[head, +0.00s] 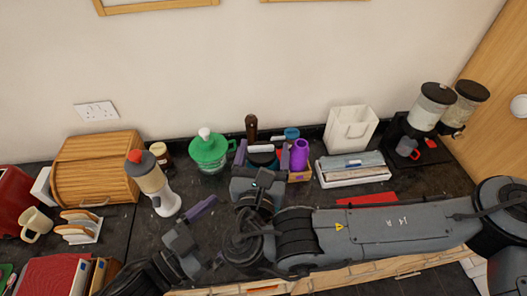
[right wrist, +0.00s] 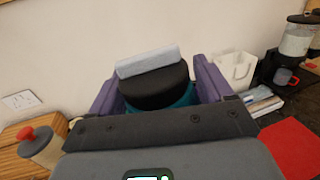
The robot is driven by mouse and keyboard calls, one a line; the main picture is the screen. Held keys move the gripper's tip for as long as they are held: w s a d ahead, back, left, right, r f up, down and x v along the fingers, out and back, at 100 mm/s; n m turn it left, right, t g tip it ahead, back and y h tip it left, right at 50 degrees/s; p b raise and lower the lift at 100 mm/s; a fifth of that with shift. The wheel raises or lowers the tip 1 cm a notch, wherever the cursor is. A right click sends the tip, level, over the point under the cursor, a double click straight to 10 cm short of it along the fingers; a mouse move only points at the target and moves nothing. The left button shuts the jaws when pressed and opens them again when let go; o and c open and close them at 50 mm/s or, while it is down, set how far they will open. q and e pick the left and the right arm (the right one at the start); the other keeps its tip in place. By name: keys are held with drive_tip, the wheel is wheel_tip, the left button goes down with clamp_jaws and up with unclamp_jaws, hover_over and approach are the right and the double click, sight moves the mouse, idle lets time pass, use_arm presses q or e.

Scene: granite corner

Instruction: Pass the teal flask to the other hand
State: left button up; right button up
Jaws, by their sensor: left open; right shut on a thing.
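The teal flask (right wrist: 155,88) has a black lid topped by a light grey bar. In the right wrist view it stands between the purple fingers of my right gripper (right wrist: 155,85), which is shut on it. In the head view the flask (head: 262,149) shows its lid and grey bar between the fingers of my right gripper (head: 262,154); its lower body is hidden behind the gripper. My left gripper (head: 206,214) is open and empty, lower left of the flask and apart from it. One purple finger shows clearly there.
A white-based blender (head: 155,183) is further left, near my left gripper. A wooden box with a purple cup (head: 299,155) is close on the right. A white tray (head: 352,169) lies beyond it.

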use_arm(q)
drive_tip(key=w+a+f+n+g+y, duration=0.1)
drive_tip(key=a+f+n+g+y, duration=0.1)
drive_tip(key=a+f+y, duration=0.85)
drive_tip(key=s+f+n+g, duration=0.4)
drive_tip(key=s+f+g, duration=0.4)
drive_tip(key=s+f, duration=0.4)
drive_tip(key=shift+s+a+f+y, duration=0.25)
drive_tip(key=shift+s+f+y, duration=0.15)
drive_tip(key=shift+s, duration=0.35)
